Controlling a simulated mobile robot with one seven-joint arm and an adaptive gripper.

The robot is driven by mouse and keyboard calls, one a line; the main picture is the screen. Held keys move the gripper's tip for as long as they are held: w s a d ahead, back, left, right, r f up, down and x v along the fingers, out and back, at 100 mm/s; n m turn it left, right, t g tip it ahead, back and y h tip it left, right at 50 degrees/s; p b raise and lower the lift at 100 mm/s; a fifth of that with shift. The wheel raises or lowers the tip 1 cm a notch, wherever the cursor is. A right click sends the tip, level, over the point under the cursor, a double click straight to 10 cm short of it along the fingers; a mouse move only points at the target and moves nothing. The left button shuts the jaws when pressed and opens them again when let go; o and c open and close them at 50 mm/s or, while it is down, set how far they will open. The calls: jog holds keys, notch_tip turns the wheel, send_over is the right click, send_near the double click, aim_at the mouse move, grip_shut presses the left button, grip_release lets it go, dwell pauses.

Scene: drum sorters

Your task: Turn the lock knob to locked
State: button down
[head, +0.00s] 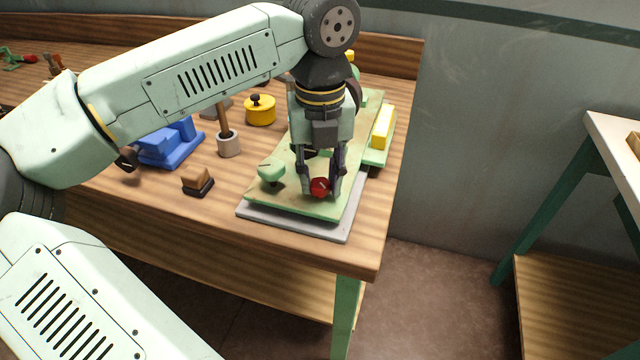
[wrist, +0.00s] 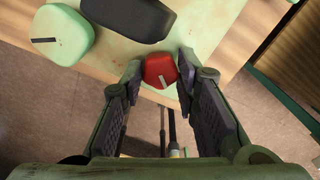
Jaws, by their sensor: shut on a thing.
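The red knob (head: 320,187) stands near the front edge of a green panel (head: 262,203) on the wooden bench. I take it for the lock knob. It also shows in the wrist view (wrist: 158,69), with a short pale mark slanting on its face. My gripper (head: 320,193) points down over the panel, one finger on each side of the knob, closed on it. A pale green knob (head: 271,170) with a dark line sits to the left on the same panel. A dark knob (wrist: 130,14) shows behind the red one in the wrist view. I see no lock labels.
The panel rests on a grey plate (head: 300,221) at the bench corner. A brown block (head: 197,180), blue piece (head: 170,145), grey cup (head: 229,144) and yellow pot (head: 260,109) stand left. A yellow block (head: 383,127) lies right. Open floor shows beyond the bench's right edge.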

aim_at(320, 182)
jog(key=m+b, duration=0.2)
jog(key=m, duration=0.3)
jog(key=shift+f+m, duration=0.1)
jog(key=shift+m, duration=0.3)
jog(key=m+b, duration=0.1)
jog(key=m, duration=0.4)
jog(key=shift+m, duration=0.3)
jog(key=c, duration=1.2)
grip_release()
notch_tip(320, 182, up, 12)
jog(key=shift+r, duration=0.1)
